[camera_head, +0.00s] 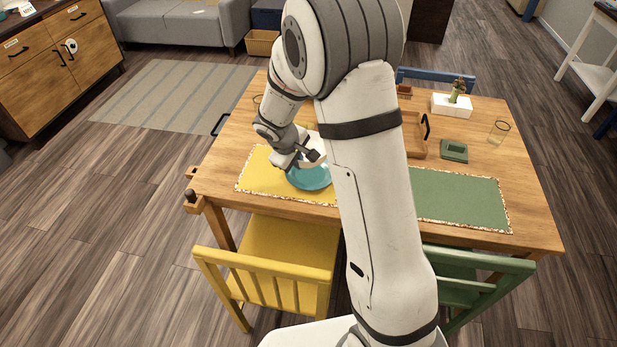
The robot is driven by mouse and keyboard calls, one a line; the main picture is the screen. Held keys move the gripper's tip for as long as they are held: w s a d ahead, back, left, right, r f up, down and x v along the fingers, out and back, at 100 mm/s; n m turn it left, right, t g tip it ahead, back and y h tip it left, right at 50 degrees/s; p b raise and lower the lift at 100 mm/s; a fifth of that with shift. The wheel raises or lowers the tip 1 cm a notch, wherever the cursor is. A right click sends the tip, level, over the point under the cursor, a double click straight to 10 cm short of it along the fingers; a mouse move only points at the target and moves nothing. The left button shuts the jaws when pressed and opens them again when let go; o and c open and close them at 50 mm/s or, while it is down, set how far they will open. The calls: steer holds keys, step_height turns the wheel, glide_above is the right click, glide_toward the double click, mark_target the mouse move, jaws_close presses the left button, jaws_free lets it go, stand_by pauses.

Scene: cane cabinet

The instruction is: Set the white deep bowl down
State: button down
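The white deep bowl (319,144) shows only in part behind my gripper and arm, over the back of a teal plate (309,181). The plate lies on the yellow placemat (258,177) at the left of the wooden table. My gripper (313,156) points down at the bowl and overlaps its near side in the picture. Its fingertips are too small and covered to tell whether they are closed on the rim. I cannot tell whether the bowl touches the plate or hangs just above it.
The wooden table (228,153) also bears a green placemat (460,200), a wooden tray (413,150), a green square dish (454,151), a clear glass (498,132) and a white planter (451,105). A yellow chair (285,260) and a green chair (470,280) stand at the near edge.

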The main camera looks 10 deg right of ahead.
step_height(320, 180, down, 10)
steer(key=shift+r+b, duration=0.25)
steer(key=shift+b, duration=0.05)
steer(key=shift+f+b, duration=0.6)
steer(key=shift+b, duration=0.3)
steer(key=c, duration=1.6)
jaws_free()
steer(key=shift+d, duration=0.1)
steer(key=shift+r, duration=0.2)
